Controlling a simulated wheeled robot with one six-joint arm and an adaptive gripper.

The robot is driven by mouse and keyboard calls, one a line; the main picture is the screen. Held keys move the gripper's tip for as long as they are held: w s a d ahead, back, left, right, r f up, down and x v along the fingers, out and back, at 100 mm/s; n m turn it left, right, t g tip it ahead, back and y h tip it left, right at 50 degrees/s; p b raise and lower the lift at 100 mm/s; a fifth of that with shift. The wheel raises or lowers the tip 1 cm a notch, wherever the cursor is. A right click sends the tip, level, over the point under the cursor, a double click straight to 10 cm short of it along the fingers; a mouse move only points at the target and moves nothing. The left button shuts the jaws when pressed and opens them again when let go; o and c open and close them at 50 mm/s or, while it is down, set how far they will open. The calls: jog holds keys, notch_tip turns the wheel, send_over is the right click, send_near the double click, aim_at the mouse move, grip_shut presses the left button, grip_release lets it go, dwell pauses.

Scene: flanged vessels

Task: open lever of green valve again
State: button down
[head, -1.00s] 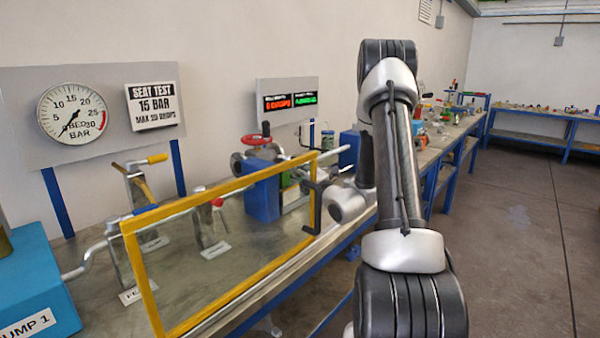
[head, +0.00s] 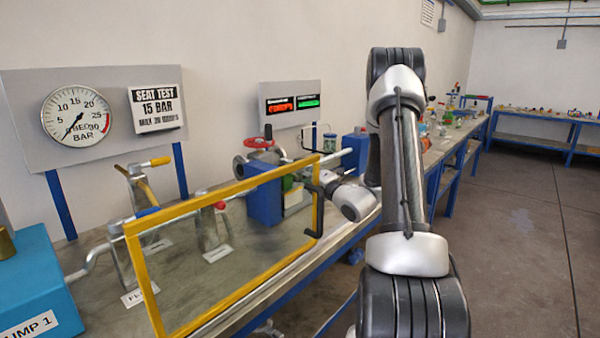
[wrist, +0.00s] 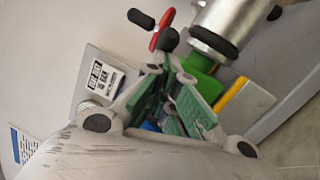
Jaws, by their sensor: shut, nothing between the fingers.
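The green valve (head: 288,183) shows only as a small green patch on the bench, behind the yellow-framed clear guard and beside a blue block. In the wrist view a green body (wrist: 201,62) sits just beyond my fingers, below a silver flanged pipe (wrist: 222,25). I cannot clearly make out the valve's lever. My gripper (wrist: 172,78), with green finger pads, is shut and empty close to that green body; whether it touches is unclear. In the head view my wrist is at the guard's right end and my fingers are hidden.
The yellow-framed guard (head: 228,188) stands upright along the bench front, with a black handle (head: 319,212) at its right end. A red handwheel (head: 259,140) is behind it. A pressure gauge (head: 76,115) and blue Pump 1 box (head: 38,285) are left. The floor at right is clear.

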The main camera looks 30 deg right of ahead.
jog(key=w+d+n+g+y, duration=0.3)
jog(key=w+d+n+y, duration=0.1)
jog(key=y, duration=0.3)
jog(key=shift+w+d+n, duration=0.2)
jog(key=shift+d+n, duration=0.05)
jog(key=shift+n, duration=0.15)
jog(key=shift+w, duration=0.1)
dwell(0.5)
